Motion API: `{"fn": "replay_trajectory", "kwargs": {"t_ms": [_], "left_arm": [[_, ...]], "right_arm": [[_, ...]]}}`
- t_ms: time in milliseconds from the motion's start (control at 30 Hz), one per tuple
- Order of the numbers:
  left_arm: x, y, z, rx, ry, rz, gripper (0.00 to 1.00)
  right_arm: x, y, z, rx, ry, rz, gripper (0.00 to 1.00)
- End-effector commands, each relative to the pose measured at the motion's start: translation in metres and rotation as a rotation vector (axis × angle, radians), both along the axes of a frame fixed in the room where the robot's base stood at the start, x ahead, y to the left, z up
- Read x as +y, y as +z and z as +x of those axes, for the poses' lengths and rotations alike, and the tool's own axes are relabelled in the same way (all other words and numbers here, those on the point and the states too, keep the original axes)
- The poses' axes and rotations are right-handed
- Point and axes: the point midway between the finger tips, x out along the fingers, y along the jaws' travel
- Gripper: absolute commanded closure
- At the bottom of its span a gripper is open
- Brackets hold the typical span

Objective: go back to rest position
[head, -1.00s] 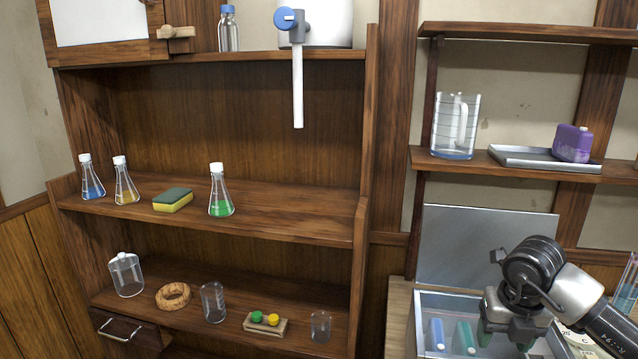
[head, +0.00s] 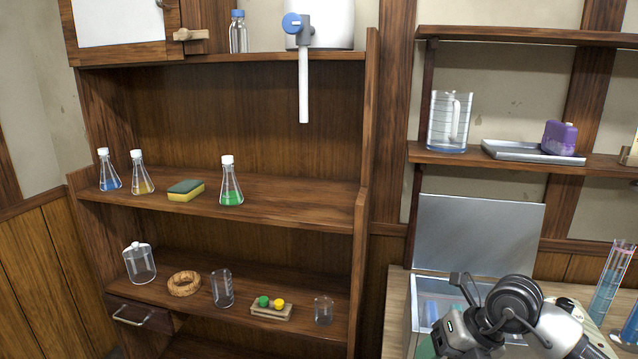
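My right arm comes in from the lower right, with its wrist in front of the open metal box (head: 410,320). The fingers of my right gripper are cut off by the bottom edge or hidden, so I cannot tell whether they are open or shut. My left gripper is not in view. The box's silver lid (head: 478,234) stands raised behind it. My wrist hides most of the box's inside.
The wooden shelf (head: 280,207) on the left holds stoppered flasks (head: 231,182), a sponge (head: 186,190), beakers (head: 222,288) and a cork ring (head: 184,283). A pitcher (head: 450,122) and a metal tray (head: 530,152) stand upper right. Tall cylinders (head: 611,281) stand near my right arm.

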Motion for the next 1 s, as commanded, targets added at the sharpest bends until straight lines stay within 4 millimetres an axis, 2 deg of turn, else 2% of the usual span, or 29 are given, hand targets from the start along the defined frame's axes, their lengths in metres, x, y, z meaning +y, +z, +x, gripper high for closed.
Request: {"fn": "replay_trajectory", "kwargs": {"t_ms": [33, 167, 300, 400, 467, 600, 733, 867, 1000], "left_arm": [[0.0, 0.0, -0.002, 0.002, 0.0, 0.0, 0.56], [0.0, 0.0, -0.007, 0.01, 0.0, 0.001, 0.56], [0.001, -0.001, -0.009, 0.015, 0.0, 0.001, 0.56], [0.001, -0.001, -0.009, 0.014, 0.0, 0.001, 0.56], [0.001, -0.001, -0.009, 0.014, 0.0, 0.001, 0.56], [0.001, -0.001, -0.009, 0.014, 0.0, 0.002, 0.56], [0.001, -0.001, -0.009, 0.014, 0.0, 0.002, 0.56], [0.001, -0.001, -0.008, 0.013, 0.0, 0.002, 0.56], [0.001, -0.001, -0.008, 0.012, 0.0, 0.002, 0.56]], "right_arm": [[0.017, -0.002, -0.005, -0.008, 0.025, 0.077, 0.41], [0.065, 0.005, -0.018, -0.044, 0.073, 0.333, 0.41], [0.116, 0.031, -0.036, -0.089, 0.058, 0.723, 0.41], [0.135, 0.057, -0.044, -0.117, -0.03, 1.012, 0.41], [0.137, 0.072, -0.045, -0.128, -0.114, 1.173, 0.41], [0.121, 0.094, -0.04, -0.14, -0.396, 1.493, 0.41], [0.088, 0.089, -0.032, -0.123, -0.752, 1.695, 0.41], [0.048, 0.056, -0.03, -0.069, -1.176, 1.78, 0.41], [0.012, -0.003, -0.049, 0.037, -1.662, 1.718, 0.41]]}}
